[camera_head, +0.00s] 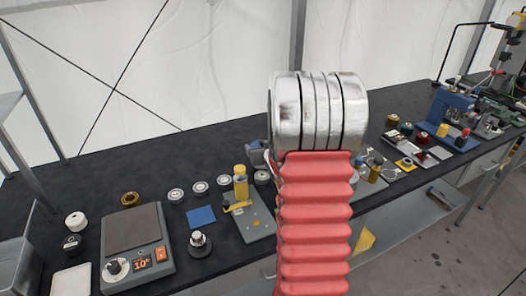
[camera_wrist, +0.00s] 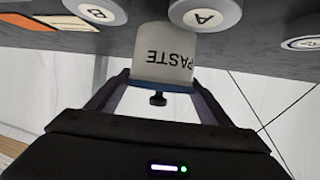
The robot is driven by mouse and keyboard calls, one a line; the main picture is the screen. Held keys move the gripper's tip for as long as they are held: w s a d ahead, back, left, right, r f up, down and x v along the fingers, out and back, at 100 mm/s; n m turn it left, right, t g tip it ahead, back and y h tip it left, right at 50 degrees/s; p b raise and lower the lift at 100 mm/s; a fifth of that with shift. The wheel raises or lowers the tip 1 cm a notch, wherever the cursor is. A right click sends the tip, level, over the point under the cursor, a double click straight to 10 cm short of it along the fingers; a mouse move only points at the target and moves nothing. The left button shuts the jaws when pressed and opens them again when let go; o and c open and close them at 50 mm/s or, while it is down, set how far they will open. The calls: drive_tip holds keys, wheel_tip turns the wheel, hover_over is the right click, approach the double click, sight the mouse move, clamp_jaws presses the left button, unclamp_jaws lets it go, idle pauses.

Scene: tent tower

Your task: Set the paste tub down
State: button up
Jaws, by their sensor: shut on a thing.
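The paste tub (camera_wrist: 163,55) is a white cylinder lettered PASTE, with a blue band and a small black knob at its lower end in the wrist view. The lettering is upside down in that view. My gripper (camera_wrist: 158,82) is shut on the tub, with one dark finger on each side. The tub's other end is close to the dark bench top (camera_wrist: 200,40); I cannot tell whether they touch. In the head view my arm hides the tub and the gripper's fingers.
Round pieces marked A (camera_wrist: 204,15) and B (camera_wrist: 98,12) lie close to the tub. Several tools crowd the right.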

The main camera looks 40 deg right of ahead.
drive_tip(key=shift+f, duration=0.85)
drive_tip(key=o, duration=1.3)
drive_tip(key=shift+f, duration=0.1)
drive_tip(key=shift+c, duration=0.2)
drive_tip(key=shift+s+a+r, duration=0.1)
drive_tip(key=shift+s+r, duration=0.15)
drive_tip(key=shift+s, duration=0.05)
drive_tip(key=v, duration=1.1)
drive_tip(key=shift+o, duration=0.2)
drive_tip(key=shift+s+a, duration=0.1)
drive_tip(key=shift+a, duration=0.05)
